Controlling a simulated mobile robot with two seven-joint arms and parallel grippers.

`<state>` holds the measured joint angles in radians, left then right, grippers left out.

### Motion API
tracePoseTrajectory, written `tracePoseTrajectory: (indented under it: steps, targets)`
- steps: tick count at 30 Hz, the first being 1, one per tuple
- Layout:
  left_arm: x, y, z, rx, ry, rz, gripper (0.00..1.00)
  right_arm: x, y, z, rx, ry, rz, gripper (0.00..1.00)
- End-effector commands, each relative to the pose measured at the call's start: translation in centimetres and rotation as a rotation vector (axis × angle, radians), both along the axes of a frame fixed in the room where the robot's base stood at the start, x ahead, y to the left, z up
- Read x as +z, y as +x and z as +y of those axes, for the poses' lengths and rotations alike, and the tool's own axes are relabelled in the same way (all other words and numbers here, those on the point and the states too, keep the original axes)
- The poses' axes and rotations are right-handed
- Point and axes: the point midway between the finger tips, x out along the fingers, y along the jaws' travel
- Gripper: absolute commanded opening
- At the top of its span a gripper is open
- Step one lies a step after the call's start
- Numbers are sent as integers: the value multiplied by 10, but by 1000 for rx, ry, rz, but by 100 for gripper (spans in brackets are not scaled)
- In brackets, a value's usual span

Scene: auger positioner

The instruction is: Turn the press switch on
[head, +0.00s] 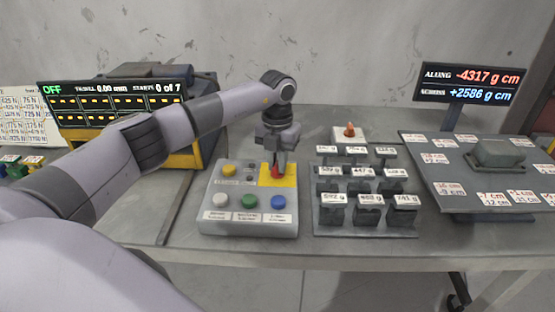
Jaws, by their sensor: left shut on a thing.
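The grey control box (235,200) stands on the table in the middle of the head view. On its top are a yellow button (229,170), a white button (220,200), a green button (249,202) and a blue button (278,202). A red switch knob (276,172) sits on a yellow square plate (290,181) at the box's back right. My left gripper (277,164) points down over it and is shut on the red knob, hiding part of it. My right gripper is not in view.
A black display (110,104) reading OFF stands at the back left. Labelled weights (362,185) stand in a rack right of the box. Farther right are a tilted board (470,180) with labels and a display (470,84) showing g cm values. The table's front edge is clear.

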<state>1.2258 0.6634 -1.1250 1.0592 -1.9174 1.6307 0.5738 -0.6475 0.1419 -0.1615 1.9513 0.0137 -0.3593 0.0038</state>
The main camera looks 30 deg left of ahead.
Motion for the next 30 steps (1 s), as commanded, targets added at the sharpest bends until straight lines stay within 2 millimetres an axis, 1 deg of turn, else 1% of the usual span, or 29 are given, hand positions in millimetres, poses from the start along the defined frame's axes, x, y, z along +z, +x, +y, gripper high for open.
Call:
tracePoseTrajectory:
  steps: [30]
  targets:
    - [1, 1, 0, -957, 0, -3, 0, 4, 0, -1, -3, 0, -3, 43]
